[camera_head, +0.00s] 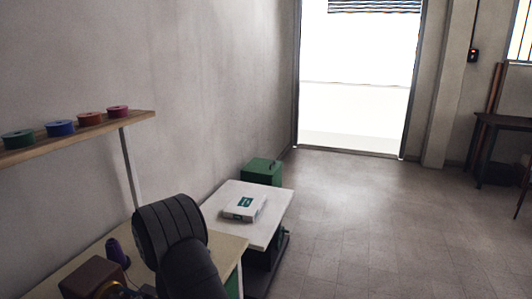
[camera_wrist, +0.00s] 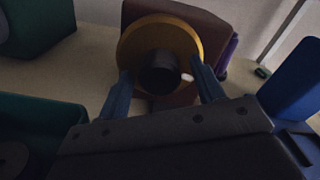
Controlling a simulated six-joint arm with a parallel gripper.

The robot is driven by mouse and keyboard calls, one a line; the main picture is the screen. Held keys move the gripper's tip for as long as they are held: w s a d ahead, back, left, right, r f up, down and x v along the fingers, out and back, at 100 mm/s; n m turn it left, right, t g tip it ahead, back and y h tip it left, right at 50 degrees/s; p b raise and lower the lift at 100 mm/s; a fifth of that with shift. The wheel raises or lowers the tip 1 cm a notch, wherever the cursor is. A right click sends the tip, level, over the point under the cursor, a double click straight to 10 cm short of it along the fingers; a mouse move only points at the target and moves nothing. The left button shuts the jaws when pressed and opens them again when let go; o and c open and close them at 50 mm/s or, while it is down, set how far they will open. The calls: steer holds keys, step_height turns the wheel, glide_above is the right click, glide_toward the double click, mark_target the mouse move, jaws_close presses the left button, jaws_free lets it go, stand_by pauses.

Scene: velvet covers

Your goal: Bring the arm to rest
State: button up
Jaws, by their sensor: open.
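My gripper (camera_wrist: 160,68) is open in the wrist view, its two blue fingers spread apart. A gold disc with a dark round knob (camera_wrist: 160,72) shows between and beyond the fingertips. I cannot tell whether the fingers touch it. The disc stands in front of a brown velvet-like block (camera_wrist: 205,30). In the head view my dark arm (camera_head: 175,240) rises over the near bench, and the brown block (camera_head: 92,277) is at its left. My gripper is not clearly visible there.
A purple object (camera_head: 117,252) stands beside the brown block. Green pieces (camera_wrist: 40,120) and a blue piece (camera_wrist: 295,78) flank the gripper closely. A white table (camera_head: 265,225) holds a white box (camera_head: 244,207). A shelf (camera_head: 75,136) carries several spools.

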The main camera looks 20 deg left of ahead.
steer(key=shift+n, duration=0.8)
